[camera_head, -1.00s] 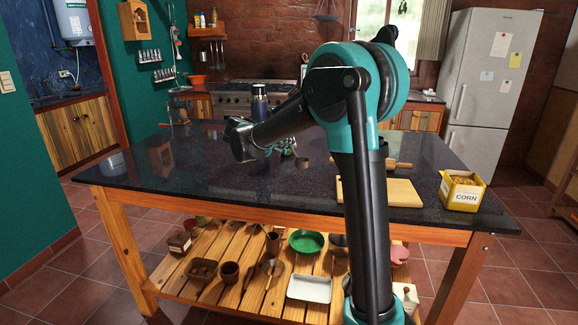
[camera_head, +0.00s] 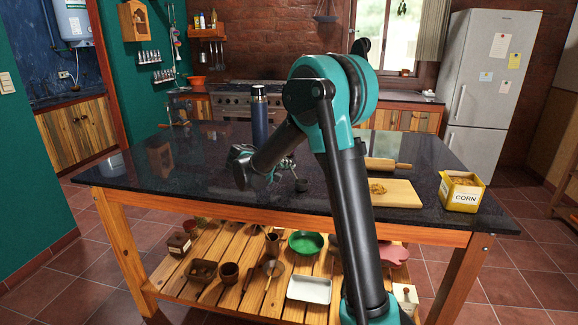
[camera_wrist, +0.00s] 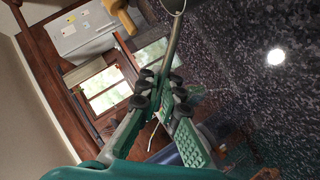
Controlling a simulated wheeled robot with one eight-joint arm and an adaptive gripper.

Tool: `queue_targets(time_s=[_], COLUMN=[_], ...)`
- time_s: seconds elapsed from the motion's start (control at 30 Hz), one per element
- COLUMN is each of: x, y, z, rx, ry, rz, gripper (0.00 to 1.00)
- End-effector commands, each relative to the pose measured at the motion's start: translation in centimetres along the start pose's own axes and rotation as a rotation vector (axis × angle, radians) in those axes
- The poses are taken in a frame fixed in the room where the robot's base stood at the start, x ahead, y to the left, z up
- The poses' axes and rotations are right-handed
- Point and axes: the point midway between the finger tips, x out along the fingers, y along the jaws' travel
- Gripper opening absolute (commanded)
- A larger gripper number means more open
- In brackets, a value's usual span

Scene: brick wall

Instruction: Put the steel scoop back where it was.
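The steel scoop shows in the wrist view (camera_wrist: 173,28), its thin handle running down between the fingers and its bowl cut off by the top edge. My gripper (camera_wrist: 164,88) is shut on the handle. In the head view the scoop's small dark bowl (camera_head: 301,185) shows low over the black countertop, just right of my gripper (camera_head: 288,164). I cannot tell whether the bowl touches the counter. My wrist and forearm partly hide the gripper there.
A blue bottle (camera_head: 259,118) stands close behind my gripper. A cutting board (camera_head: 405,196) with some grains, a rolling pin (camera_head: 386,164) and a yellow corn box (camera_head: 462,191) are on the right. The left countertop (camera_head: 205,160) is mostly clear. Dishes stand on the slatted shelf below.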

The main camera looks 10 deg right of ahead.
Motion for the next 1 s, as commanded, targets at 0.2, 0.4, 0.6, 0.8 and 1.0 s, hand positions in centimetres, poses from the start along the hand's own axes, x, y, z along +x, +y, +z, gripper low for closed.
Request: queue_targets(time_s=[0.2, 0.4, 0.6, 0.8, 1.0], x=[0.0, 0.0, -0.4, -3.6, -7.8], y=[-0.1, -0.1, 0.1, 0.1, 0.1], z=[0.0, 0.0, -0.1, -0.1, -0.1], rx=[0.000, 0.000, -0.001, -0.001, -0.002], ry=[0.000, 0.000, 0.001, 0.003, 0.003], rz=[0.000, 0.000, -0.001, -0.002, -0.002], gripper=[0.25, 0.26, 0.26, 0.26, 0.26])
